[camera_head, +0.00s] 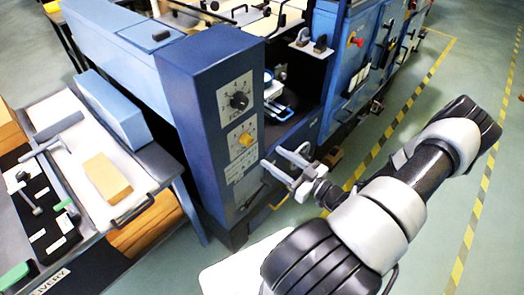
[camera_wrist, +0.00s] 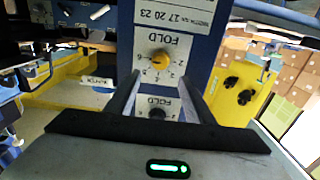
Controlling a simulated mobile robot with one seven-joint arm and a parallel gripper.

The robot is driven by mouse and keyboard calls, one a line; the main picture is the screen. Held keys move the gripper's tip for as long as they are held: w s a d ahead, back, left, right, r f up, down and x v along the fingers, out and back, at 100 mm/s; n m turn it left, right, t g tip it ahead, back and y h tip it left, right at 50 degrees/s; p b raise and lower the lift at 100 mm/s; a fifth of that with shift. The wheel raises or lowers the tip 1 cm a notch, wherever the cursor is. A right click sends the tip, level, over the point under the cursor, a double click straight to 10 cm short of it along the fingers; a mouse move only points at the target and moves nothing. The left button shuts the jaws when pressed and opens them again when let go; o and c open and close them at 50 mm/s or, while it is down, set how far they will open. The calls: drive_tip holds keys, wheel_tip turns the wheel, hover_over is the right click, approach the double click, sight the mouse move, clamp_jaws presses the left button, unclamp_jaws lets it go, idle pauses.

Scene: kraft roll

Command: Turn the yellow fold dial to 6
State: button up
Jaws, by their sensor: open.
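The yellow fold dial (camera_head: 246,139) is a round knob on a white plate on the front of the blue cabinet, below a black dial (camera_head: 238,100). In the wrist view the picture is upside down, and the yellow dial (camera_wrist: 160,60) shows in the middle with "FOLD" and numbers around it. Its pointer is too small to read surely. The black dial (camera_wrist: 157,114) shows there too, partly hidden at its lower edge. My gripper (camera_head: 273,157) is open and empty, a little right of and below the yellow dial. In the wrist view its fingers (camera_wrist: 161,84) are apart, short of the yellow dial.
The blue cabinet (camera_head: 178,110) stands upright ahead. A table (camera_head: 150,165) at the left bears a blue box (camera_head: 108,105) and a tan block (camera_head: 107,177). A printed label lies below the yellow dial. Open floor with striped tape (camera_head: 408,105) is at the right.

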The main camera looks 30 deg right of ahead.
drive_tip(key=v, duration=0.6)
drive_tip(key=shift+s+b, duration=0.25)
drive_tip(key=shift+b, duration=0.05)
